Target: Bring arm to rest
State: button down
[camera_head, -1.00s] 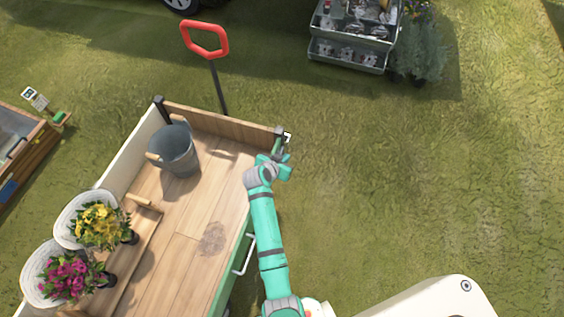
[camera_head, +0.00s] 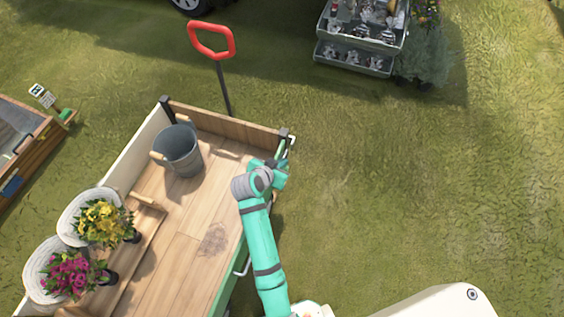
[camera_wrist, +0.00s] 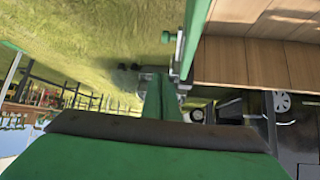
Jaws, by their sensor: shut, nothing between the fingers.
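My arm (camera_head: 263,245) reaches up from the bottom of the head view, along the right side of the wooden cart. My gripper (camera_head: 282,166) is at the cart's far right corner, small and partly hidden by the wrist. In the wrist view my gripper (camera_wrist: 163,100) shows as green fingers close together, with nothing seen between them. The cart's side and wooden boards (camera_wrist: 260,62) fill the upper right of the wrist view.
The cart (camera_head: 180,275) holds a grey bucket (camera_head: 178,151), yellow flowers (camera_head: 101,222) and magenta flowers (camera_head: 68,274). Its red handle (camera_head: 211,40) stands beyond the far end. A tiered metal box (camera_head: 352,55) stands at the top right. The grass on the right is clear.

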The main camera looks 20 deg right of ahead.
dwell(0.3)
jog(key=s+a+f+n+t+y, duration=0.25)
jog(key=s+a, duration=0.35)
jog(key=s, duration=0.3)
jog(key=s+a+f+n+t+y, duration=0.1)
jog(key=s+a+n+t+y, duration=0.2)
jog(key=s+a, duration=0.5)
jog(key=s+a+r+n+t+y, duration=0.1)
jog(key=s+r+n+t, duration=0.1)
jog(key=s+r, duration=0.6)
jog(key=s+a+r+n+t, duration=0.1)
jog(key=s+r+n, duration=0.1)
jog(key=s+r, duration=0.7)
jog(key=shift+s+a+r+t+y, duration=0.25)
jog(key=shift+s+r+t+y, duration=0.1)
jog(key=shift+s, duration=0.15)
jog(key=shift+w, duration=0.1)
